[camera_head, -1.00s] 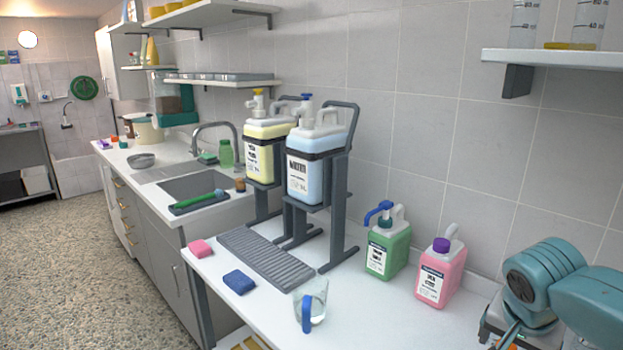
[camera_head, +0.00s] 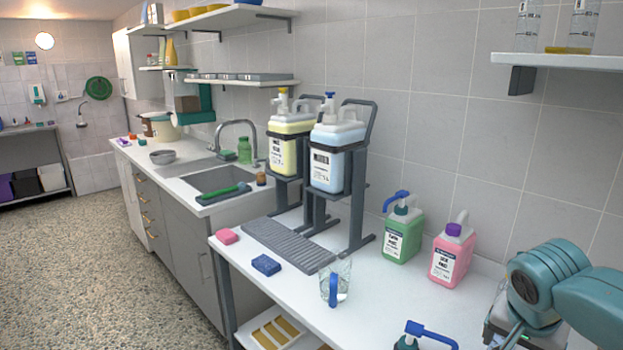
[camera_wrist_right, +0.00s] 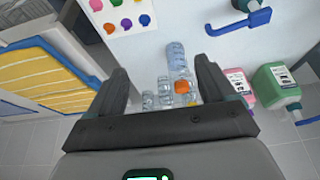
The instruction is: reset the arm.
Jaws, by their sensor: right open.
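My right arm (camera_head: 560,285) is at the right edge of the head view, bent over the counter's right end. Its gripper shows in the right wrist view (camera_wrist_right: 163,82), with the two dark fingers wide apart. Several clear bottles or cylinders (camera_wrist_right: 177,62), one by an orange cap, show between the fingers in that picture. They look apart from the fingers, and nothing is gripped. My left gripper is not in view.
On the white counter (camera_head: 385,300) stand a clear blue-handled jug (camera_head: 343,283), a green pump bottle (camera_head: 402,235), a pink bottle (camera_head: 452,257) and a blue pump head (camera_head: 432,334) at the front. Two large dispensers (camera_head: 337,160) stand on a rack. Floor (camera_head: 90,260) is clear at left.

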